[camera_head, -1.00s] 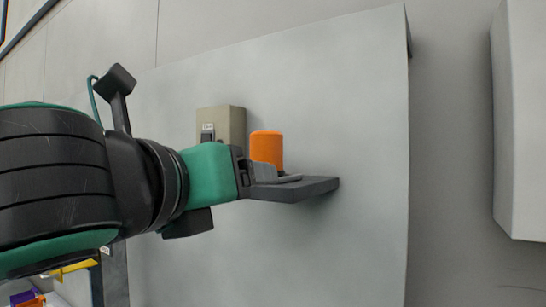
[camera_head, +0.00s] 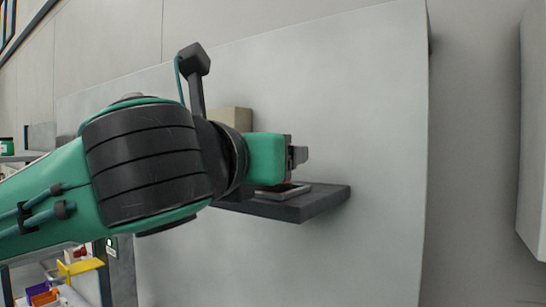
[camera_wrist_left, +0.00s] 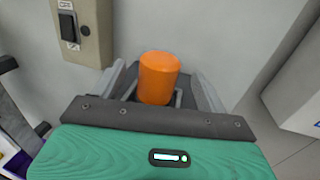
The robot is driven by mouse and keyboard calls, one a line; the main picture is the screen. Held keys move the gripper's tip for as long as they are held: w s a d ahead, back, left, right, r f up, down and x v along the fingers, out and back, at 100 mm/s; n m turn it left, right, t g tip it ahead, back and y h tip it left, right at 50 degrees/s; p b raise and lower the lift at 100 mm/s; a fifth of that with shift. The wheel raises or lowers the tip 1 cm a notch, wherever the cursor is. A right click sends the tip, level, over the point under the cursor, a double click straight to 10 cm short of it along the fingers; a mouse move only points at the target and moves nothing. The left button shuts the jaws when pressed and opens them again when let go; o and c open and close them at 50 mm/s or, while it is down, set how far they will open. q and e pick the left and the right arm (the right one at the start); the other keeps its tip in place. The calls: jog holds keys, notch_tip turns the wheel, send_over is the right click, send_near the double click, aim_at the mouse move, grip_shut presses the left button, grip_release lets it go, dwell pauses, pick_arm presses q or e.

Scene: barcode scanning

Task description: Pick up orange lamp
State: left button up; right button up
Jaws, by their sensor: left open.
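The orange lamp (camera_wrist_left: 158,78) is a rounded cylinder, seen in the left wrist view between the two fingers of my left gripper (camera_wrist_left: 160,72). The fingers are open, one on each side of it, with no clear contact. In the head view my left gripper (camera_head: 298,156) is above a dark shelf (camera_head: 312,207) on the wall panel, and the lamp is hidden behind it. A grey frame (camera_head: 283,191) lies on the shelf below the gripper. My right gripper is not in view.
A beige switch box (camera_wrist_left: 88,30) with a black switch is mounted on the panel; it also shows behind my arm in the head view (camera_head: 232,117). A pale block (camera_head: 534,140) stands at the right. The panel (camera_head: 375,130) right of the shelf is bare.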

pick_arm(q)
jog(key=shift+w+r, duration=0.15)
jog(key=shift+w, duration=0.05)
jog(key=p+x, duration=0.3)
jog(key=x, duration=0.1)
jog(key=shift+w+d+p, duration=0.15)
jog(key=shift+w+p, duration=0.2)
jog(key=shift+w, duration=0.05)
jog(key=shift+s, duration=0.1)
jog(key=shift+c, duration=1)
jog(key=c, duration=0.7)
jog(key=shift+c, duration=0.9)
